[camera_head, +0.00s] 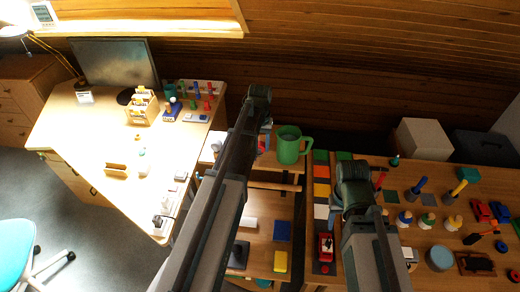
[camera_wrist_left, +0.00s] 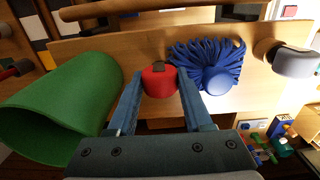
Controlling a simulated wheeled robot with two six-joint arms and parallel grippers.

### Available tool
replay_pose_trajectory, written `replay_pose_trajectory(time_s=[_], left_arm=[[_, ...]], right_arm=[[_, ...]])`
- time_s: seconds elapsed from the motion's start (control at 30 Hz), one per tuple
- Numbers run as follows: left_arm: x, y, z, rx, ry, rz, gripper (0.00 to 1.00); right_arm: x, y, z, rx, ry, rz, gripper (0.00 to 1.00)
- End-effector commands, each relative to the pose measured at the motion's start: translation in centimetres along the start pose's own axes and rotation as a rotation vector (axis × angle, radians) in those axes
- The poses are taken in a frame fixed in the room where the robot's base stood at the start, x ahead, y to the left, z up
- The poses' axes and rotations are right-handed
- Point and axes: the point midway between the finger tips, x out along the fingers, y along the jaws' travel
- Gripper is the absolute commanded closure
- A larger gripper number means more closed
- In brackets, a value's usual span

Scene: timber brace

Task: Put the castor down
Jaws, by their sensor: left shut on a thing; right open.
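In the left wrist view, my left gripper (camera_wrist_left: 160,98) is shut on a small red round piece with a dark top, which appears to be the castor (camera_wrist_left: 160,82). It is held between the two blue-grey fingertips, above or at a wooden surface (camera_wrist_left: 140,52); I cannot tell whether it touches. In the head view my left gripper (camera_head: 265,128) is beside the green mug (camera_head: 289,147), and the castor is not clear there. The mug (camera_wrist_left: 60,108) lies left of the castor in the wrist view. My right gripper (camera_head: 335,212) is open, over the worktop near a red toy (camera_head: 326,245).
A blue stringy bundle (camera_wrist_left: 208,66) lies close right of the castor, with a grey-white rounded object (camera_wrist_left: 292,60) farther right. Coloured tiles (camera_head: 321,190) form a column near my right gripper. Several toys crowd the right table. A bright desk (camera_head: 100,140) stands at left.

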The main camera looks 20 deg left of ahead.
Motion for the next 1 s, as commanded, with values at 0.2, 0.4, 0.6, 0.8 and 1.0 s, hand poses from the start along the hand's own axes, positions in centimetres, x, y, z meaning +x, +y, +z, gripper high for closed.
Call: replay_pose_trajectory(time_s=[0.2, 0.4, 0.6, 0.8, 1.0], left_arm=[[-0.11, 0.01, 0.0, 0.0, 0.0, 0.0, 1.0], [0.54, 0.01, 0.0, 0.0, 0.0, 0.0, 1.0], [0.5, 0.01, 0.01, 0.0, 0.0, 0.0, 0.24], [0.5, 0.01, 0.0, 0.0, 0.0, 0.0, 0.2], [0.32, 0.01, 0.0, 0.0, 0.0, 0.0, 0.2]], right_arm=[[-0.11, 0.01, 0.01, 0.0, 0.0, 0.0, 0.5], [0.54, -0.05, -0.03, -0.002, 0.0, 0.0, 0.5], [0.5, -0.05, -0.03, -0.002, 0.0, 0.0, 0.5], [0.49, -0.05, -0.03, -0.002, 0.0, 0.0, 0.5], [0.31, -0.03, -0.02, -0.002, 0.0, 0.0, 0.5]])
